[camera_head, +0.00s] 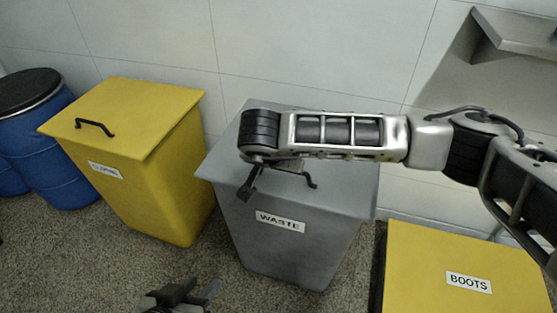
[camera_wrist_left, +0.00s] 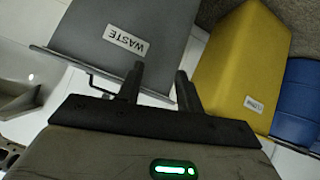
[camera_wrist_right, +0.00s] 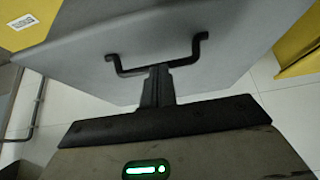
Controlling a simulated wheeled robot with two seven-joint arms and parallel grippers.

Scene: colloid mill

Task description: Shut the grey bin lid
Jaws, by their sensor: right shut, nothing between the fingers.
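The grey bin (camera_head: 290,245) labelled WASTE stands in the middle against the wall. Its grey lid (camera_head: 225,160) lies down over the bin top, with no clear gap showing in the head view. The lid's black handle (camera_head: 311,181) is partly hidden behind my right arm. My right gripper (camera_head: 247,190) is over the lid. In the right wrist view its fingers (camera_wrist_right: 158,85) are shut and empty, in front of the handle (camera_wrist_right: 160,67); contact cannot be told. My left gripper (camera_head: 190,294) is low in front of the bins; in the left wrist view its fingers (camera_wrist_left: 160,82) are apart and empty.
A yellow bin (camera_head: 165,195) with its lid down stands left of the grey bin, and a yellow BOOTS bin (camera_head: 440,250) stands at right. Blue barrels (camera_head: 60,165) are at far left. A wall-mounted basin (camera_head: 510,35) is at upper right.

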